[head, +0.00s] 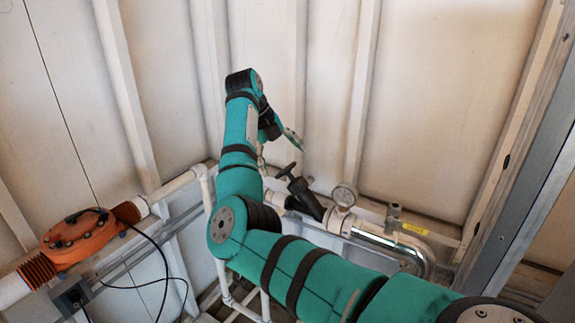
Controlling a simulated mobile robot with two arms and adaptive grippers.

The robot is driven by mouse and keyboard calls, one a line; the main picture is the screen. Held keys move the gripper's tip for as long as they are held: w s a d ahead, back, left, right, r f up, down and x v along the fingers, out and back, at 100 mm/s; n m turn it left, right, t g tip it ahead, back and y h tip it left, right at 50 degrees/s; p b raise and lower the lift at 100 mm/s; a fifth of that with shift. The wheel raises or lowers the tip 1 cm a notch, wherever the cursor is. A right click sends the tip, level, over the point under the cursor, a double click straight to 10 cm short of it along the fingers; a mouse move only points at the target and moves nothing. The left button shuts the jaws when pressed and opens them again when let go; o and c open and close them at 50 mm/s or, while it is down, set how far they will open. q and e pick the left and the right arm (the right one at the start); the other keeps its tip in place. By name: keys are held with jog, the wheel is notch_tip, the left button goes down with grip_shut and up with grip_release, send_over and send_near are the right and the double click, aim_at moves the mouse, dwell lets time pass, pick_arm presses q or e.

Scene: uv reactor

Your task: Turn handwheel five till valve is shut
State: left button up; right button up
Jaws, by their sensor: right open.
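A black valve with a stem and a small dark handwheel (287,170) sits on the pipe run in the middle of the view. Its black body (306,198) leans up and to the left from the pipe. I see no number on it that I can read. My right arm reaches up from the bottom right and bends over at the top. My right gripper (294,139) is small in view, open, just above the handwheel and seemingly apart from it; its depth is hard to judge. Part of the valve's pipe is hidden behind my arm. My left gripper is not in view.
A round gauge (344,196) stands right of the valve, close to it. A silver bent pipe (412,250) and a yellow label (413,228) lie further right. An orange reactor housing (82,238) with black cables is at the left. Ribbed pale walls stand behind.

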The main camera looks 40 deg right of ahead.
aim_at(277, 176)
jog(key=p+x, duration=0.1)
jog(key=x, duration=0.4)
jog(key=shift+d+f, duration=0.1)
jog(key=c, duration=1.3)
jog(key=shift+o, duration=0.2)
jog(key=shift+a+f+m+h+b, duration=0.3)
jog(key=shift+f+m+b, duration=0.1)
jog(key=shift+b, duration=0.5)
jog(key=m+b, duration=0.1)
jog(key=m+h+b, duration=0.1)
jog(key=b, duration=0.1)
jog(key=m+g+h+b, duration=0.1)
jog(key=b, duration=0.1)
jog(key=shift+w+a+f, duration=0.2)
jog(key=shift+a+f, duration=0.15)
jog(key=shift+f, duration=0.05)
jog(key=m+h+b, duration=0.1)
jog(key=m+g+h+b, duration=0.1)
jog(key=m, duration=0.1)
jog(key=shift+w+a+f+g+b, duration=0.2)
jog(key=shift+g+b, duration=0.1)
jog(key=shift+b, duration=0.1)
jog(key=shift+w+a+m+g+h+b, duration=0.15)
jog(key=shift+m+g+h+b, duration=0.25)
jog(key=shift+m, duration=0.55)
jog(key=shift+w+d+m+g+h+b, duration=0.1)
jog(key=shift+m+g+h+b, duration=0.2)
jog(key=shift+m+g, duration=0.5)
jog(key=shift+m, duration=0.35)
